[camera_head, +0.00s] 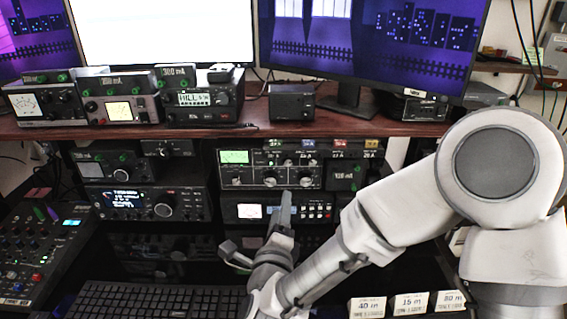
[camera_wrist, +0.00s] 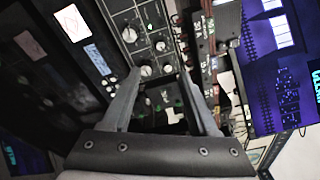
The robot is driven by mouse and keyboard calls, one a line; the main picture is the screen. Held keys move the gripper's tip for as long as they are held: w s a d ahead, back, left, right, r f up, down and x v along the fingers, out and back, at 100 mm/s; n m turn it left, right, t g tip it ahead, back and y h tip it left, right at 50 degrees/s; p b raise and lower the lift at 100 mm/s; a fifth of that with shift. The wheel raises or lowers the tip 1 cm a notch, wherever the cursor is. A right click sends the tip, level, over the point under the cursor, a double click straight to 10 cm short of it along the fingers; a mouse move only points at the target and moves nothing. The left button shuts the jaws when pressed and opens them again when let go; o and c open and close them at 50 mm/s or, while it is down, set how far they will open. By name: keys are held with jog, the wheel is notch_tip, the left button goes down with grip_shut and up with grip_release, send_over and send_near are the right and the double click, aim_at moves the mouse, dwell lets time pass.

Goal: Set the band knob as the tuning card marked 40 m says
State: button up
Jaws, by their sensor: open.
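The tuning card marked 40 m (camera_head: 368,308) stands at the bottom edge of the head view, left of the 15 m card (camera_head: 411,304) and the 80 m card (camera_head: 448,301). Its smaller line is too small to read surely. A black tuner (camera_head: 262,171) with a lit green meter and several knobs sits on the rack under the shelf. Its knob labels are not legible, so I cannot tell which is the band knob. My gripper (camera_head: 256,222) is open and empty in front of the rack. In the wrist view its fingers (camera_wrist: 160,66) point toward the knobbed panel (camera_wrist: 141,52).
A radio with a white meter (camera_head: 250,212) sits below the tuner. A blue-screened radio (camera_head: 124,199) stands left, a mixer (camera_head: 37,250) further left, a keyboard (camera_head: 150,303) in front. The shelf (camera_head: 340,129) with monitors overhangs the rack.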

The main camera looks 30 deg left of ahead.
aim_at(288, 163)
jog(key=x, duration=1.7)
jog(key=shift+w, duration=0.1)
grip_shut()
